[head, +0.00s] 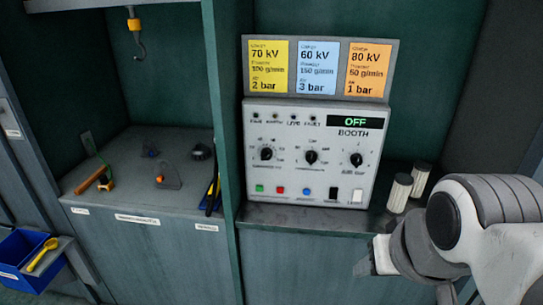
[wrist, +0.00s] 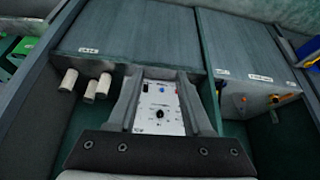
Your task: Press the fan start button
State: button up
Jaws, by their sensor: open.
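The grey booth control panel (head: 315,150) stands upright in the head view, its display (head: 355,122) reading OFF. Along its lower edge are a green button (head: 259,188), a red button (head: 280,190), a blue button (head: 306,191), a black switch (head: 333,193) and a white switch (head: 357,195). Their labels are too small to read, so I cannot tell which one starts the fan. My gripper (wrist: 158,75) is open and empty in the wrist view. The panel (wrist: 160,112) shows between its fingers, apparently beyond them. In the head view my arm is at the lower right, beside the panel.
Two pale ribbed cylinders (head: 400,193) stand right of the panel, near my arm. Yellow, blue and orange cards (head: 318,68) sit above it. A green post (head: 225,150) divides it from the left bay, which holds small parts and a hanging hook (head: 137,40). A blue bin (head: 25,255) is lower left.

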grip_shut()
dwell(0.3)
dwell(1.6)
